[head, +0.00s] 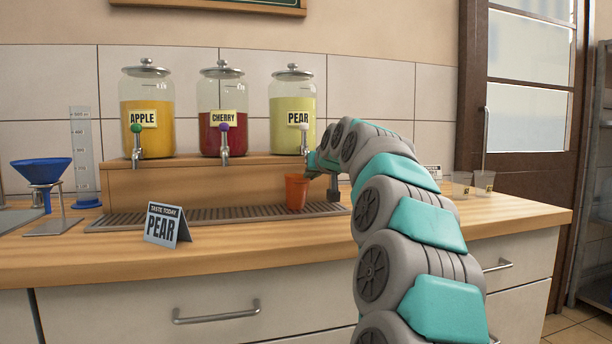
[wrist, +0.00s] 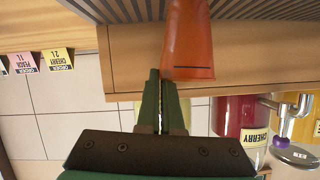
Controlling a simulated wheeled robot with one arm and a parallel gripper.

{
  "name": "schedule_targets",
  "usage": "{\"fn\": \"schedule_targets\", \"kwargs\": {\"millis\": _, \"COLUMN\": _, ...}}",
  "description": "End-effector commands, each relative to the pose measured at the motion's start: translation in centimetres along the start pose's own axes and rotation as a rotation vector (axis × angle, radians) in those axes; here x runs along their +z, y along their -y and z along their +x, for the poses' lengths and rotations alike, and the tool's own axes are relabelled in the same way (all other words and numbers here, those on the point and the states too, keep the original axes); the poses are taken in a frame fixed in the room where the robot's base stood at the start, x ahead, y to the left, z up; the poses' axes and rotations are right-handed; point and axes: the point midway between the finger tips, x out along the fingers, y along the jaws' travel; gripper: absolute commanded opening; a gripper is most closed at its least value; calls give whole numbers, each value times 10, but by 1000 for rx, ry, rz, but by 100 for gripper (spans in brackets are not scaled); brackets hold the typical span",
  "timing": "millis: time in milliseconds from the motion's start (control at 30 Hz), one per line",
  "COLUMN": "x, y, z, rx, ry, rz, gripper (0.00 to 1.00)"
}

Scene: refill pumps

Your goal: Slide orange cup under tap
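The orange cup (head: 296,192) stands upright on the grated drip tray (head: 190,217), roughly below the pear jar's white-knobbed tap (head: 304,138) in the head view. My gripper (head: 314,174) is at the cup's right side, near its rim. In the upside-down wrist view, the cup (wrist: 188,40) is at the top centre, and my gripper (wrist: 164,78) has its two dark green fingers together beside it. Nothing shows between the fingers. I cannot tell whether the fingertips touch the cup. The pear jar (head: 293,108) holds pale green liquid.
The apple jar (head: 148,115) and cherry jar (head: 223,115) stand left on the wooden shelf (head: 150,190). A "Taste today pear" sign (head: 165,225) stands in front of the tray. A blue funnel (head: 41,171) is at far left; clear cups (head: 462,183) are at right.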

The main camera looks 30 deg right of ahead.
Motion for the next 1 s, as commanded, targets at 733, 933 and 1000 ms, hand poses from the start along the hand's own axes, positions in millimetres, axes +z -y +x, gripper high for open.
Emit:
{"fn": "schedule_targets", "kwargs": {"millis": 733, "x": -3, "y": -24, "z": 0, "rx": 1, "ry": 1, "rz": -1, "gripper": 0}}
{"fn": "schedule_targets", "kwargs": {"millis": 933, "x": -3, "y": -25, "z": 0, "rx": 1, "ry": 1, "rz": -1, "gripper": 0}}
{"fn": "schedule_targets", "kwargs": {"millis": 1000, "x": -3, "y": -26, "z": -1, "rx": 1, "ry": 1, "rz": -1, "gripper": 0}}
